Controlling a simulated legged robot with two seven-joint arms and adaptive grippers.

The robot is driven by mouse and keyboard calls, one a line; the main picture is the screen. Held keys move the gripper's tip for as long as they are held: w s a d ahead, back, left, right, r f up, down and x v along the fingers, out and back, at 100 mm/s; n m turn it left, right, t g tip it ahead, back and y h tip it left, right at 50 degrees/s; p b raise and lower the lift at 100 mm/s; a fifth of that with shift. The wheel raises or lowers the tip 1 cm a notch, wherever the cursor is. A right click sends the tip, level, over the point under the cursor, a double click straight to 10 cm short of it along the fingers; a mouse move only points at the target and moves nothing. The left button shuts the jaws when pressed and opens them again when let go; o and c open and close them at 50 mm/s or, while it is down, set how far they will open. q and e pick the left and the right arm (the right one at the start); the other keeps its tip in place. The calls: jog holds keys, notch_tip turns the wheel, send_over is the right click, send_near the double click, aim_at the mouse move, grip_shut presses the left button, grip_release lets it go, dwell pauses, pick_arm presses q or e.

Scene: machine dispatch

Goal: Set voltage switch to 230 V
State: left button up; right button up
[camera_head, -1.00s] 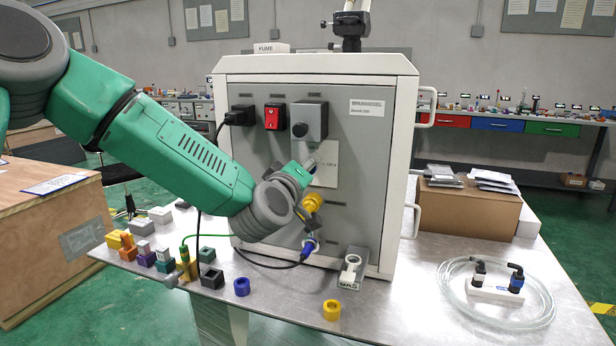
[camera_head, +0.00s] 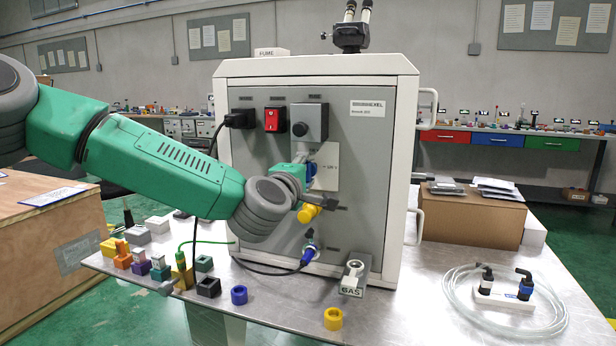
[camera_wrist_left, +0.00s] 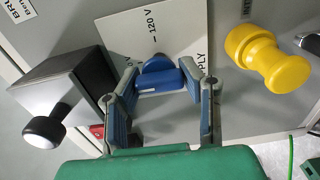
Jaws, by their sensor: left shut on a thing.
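The voltage switch is a blue knob (camera_wrist_left: 168,76) on a white plate (camera_wrist_left: 170,25) marked "120 V" and "...PLY" in the left wrist view. Its rounded end faces the 120 V mark; no other voltage mark is readable there. In the head view the knob (camera_head: 310,172) is partly hidden by my gripper on the front panel of the grey machine (camera_head: 355,135). My left gripper (camera_head: 306,170) is shut on the knob, with one finger on each side in the left wrist view (camera_wrist_left: 162,80). My right gripper is not in view.
A yellow fitting (camera_head: 309,213) sits close below the knob. A black round knob (camera_head: 300,129) on a grey box is above, beside a red switch (camera_head: 275,119). A blue plug (camera_head: 308,254) with a cable is lower down. Several coloured blocks lie on the table (camera_head: 420,300) at left.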

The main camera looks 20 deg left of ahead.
pick_arm(q)
jog(key=shift+s+f, duration=0.1)
jog(key=shift+f, duration=0.4)
jog(key=o, duration=1.2)
jog(key=shift+a+r, duration=0.15)
jog(key=shift+r, duration=0.05)
jog(key=shift+s+r, duration=0.1)
jog(key=s, duration=1.1)
jog(key=shift+s+a, duration=0.3)
jog(key=shift+s, duration=0.1)
